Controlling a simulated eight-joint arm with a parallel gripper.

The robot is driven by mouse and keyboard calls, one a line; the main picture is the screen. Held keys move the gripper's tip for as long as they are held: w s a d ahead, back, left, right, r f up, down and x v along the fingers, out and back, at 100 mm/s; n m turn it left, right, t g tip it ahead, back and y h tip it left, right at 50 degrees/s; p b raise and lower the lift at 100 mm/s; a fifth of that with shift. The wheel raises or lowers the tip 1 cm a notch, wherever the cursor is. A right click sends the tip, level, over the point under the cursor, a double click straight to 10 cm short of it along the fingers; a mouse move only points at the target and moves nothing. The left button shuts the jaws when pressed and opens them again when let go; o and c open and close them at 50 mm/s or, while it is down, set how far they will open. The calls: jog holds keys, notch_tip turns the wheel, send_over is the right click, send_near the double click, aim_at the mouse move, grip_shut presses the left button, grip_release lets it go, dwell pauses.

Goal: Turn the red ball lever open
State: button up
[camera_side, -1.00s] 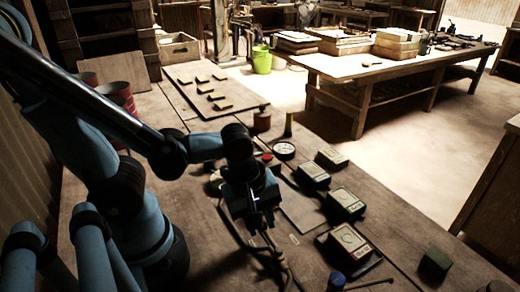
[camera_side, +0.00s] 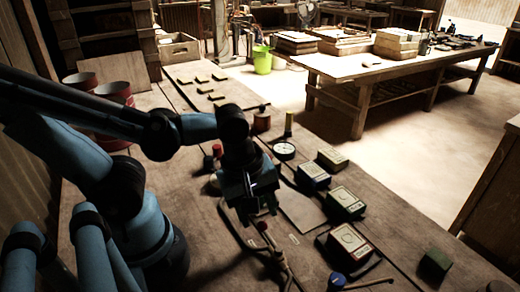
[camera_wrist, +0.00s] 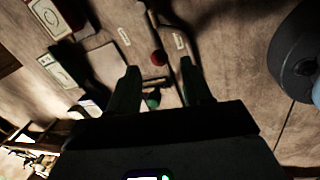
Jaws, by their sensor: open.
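The red ball (camera_side: 262,226) of a lever shows just below my gripper in the side view. My gripper (camera_side: 262,210) is open and empty above the bench. In the wrist view its two fingers (camera_wrist: 160,75) stand apart, with a small green part (camera_wrist: 152,98) seen between them. The ball looks apart from the fingers. The lever's base is partly hidden and dark.
Several boxes with pale tops (camera_side: 349,241) line the bench to the right. A round dial (camera_side: 284,151) and another red knob (camera_side: 217,150) are farther back. A blue-knobbed lever (camera_side: 336,281) is at the front. Dark pipes (camera_side: 283,265) run below my gripper.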

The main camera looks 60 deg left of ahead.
notch_tip(320, 180, up, 8)
jog(key=s, duration=0.1)
jog(key=shift+s+a+r, duration=0.2)
jog(key=shift+s+r, duration=0.05)
jog(key=shift+s, duration=0.1)
dwell(0.5)
jog(key=w+a+f+m+t, duration=0.2)
jog(key=w+a+m+t, duration=0.3)
jog(key=w+m, duration=0.4)
jog(key=shift+w+m, duration=0.15)
jog(key=shift+m, duration=3.35)
jog(key=shift+o, duration=0.5)
jog(key=shift+a, duration=0.1)
